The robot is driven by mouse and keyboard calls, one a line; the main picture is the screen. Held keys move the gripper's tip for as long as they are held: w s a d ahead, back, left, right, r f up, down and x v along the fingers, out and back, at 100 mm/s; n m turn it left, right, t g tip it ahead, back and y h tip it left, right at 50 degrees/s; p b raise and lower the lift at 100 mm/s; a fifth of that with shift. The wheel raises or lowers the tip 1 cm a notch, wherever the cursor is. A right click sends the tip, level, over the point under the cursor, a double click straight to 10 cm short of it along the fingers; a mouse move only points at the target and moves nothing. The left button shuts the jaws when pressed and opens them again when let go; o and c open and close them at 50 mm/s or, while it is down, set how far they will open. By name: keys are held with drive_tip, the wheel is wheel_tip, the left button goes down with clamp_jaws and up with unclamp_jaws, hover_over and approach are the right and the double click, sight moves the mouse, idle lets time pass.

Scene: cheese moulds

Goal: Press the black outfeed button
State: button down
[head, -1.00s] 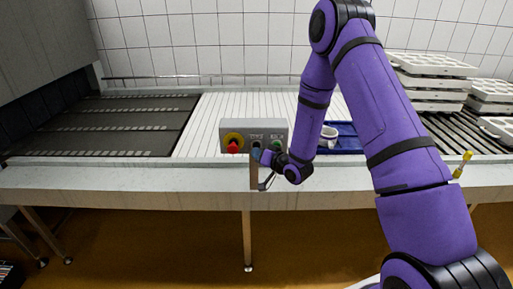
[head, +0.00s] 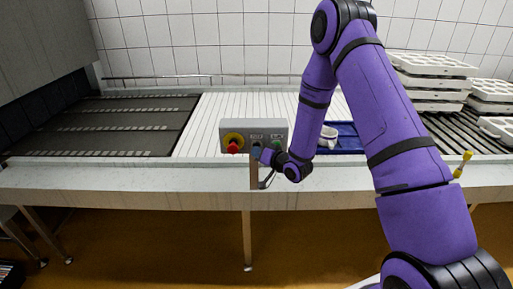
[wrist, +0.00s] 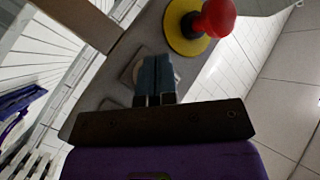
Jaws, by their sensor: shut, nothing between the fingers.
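The grey control box (head: 280,127) stands at the front edge of the conveyor, on a post. It carries a red mushroom button (head: 233,147) on a yellow disc at its left, also large in the wrist view (wrist: 214,18). Labels show at its middle and right. My gripper (head: 257,149) is at the middle of the box's face, its fingers shut and empty. In the wrist view the blue-grey fingertips (wrist: 154,62) lie over a square plate with a pale round rim. The black button is hidden behind them; I cannot tell whether they touch it.
A blue tray (head: 348,146) with a white item lies right of the box, behind my arm. Stacked white moulds (head: 432,64) stand at the far right on rollers. A dark belt (head: 110,125) is at the left. A yellow-topped lever (head: 463,164) stands at the right front edge.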

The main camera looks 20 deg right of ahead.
drive_tip(key=shift+w+d, duration=0.1)
drive_tip(key=shift+w, duration=0.15)
drive_tip(key=shift+s, duration=0.1)
idle(0.5)
drive_tip(key=shift+s+a, duration=0.3)
drive_tip(key=shift+s, duration=0.45)
drive_tip(key=shift+s, duration=0.15)
drive_tip(key=shift+s+a, duration=0.25)
drive_tip(key=shift+s, duration=0.5)
drive_tip(key=shift+s+a, duration=0.25)
drive_tip(key=shift+s, duration=0.5)
drive_tip(key=shift+s+a, duration=0.25)
drive_tip(key=shift+s, duration=0.5)
drive_tip(key=shift+r, duration=0.1)
